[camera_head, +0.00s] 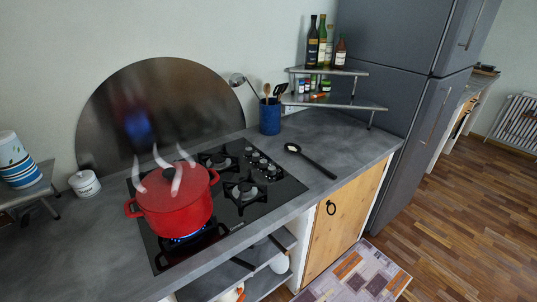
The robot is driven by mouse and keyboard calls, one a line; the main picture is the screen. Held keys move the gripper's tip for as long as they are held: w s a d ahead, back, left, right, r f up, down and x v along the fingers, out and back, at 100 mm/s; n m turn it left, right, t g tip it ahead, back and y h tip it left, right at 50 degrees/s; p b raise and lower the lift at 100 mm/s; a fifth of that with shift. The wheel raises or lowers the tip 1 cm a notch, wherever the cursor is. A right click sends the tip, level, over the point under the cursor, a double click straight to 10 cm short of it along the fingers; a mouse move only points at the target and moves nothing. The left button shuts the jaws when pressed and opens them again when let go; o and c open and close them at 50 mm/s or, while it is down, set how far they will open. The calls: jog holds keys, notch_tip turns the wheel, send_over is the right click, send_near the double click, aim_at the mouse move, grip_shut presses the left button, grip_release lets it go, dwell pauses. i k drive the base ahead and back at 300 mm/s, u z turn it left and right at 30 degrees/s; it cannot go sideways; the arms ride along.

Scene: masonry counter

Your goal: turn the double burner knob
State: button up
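A black gas cooktop (272,197) is set into the grey counter. A cluster of several small burner knobs (262,163) sits at its back right corner. The knobs are small here, and I cannot tell which one belongs to the double burner or how each is turned. A red lidded pot (176,206) stands on the front left burner with a blue flame (187,238) under it and steam above it. Two other burners, one at the back (217,160) and one at the front right (244,190), are uncovered and show no flame. My gripper is not in view.
A black spoon (311,161) lies right of the cooktop. A blue utensil holder (270,117) stands behind the knobs, beside a two-tier corner shelf (345,102) with bottles and jars. A white lidded jar (85,184) is at the left. A grey fridge (395,90) stands right.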

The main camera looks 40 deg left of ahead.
aim_at(263, 163)
jog(key=u, duration=0.4)
jog(key=i, duration=1.15)
jog(key=u, duration=1.5)
jog(key=i, duration=0.7)
jog(key=u, duration=0.8)
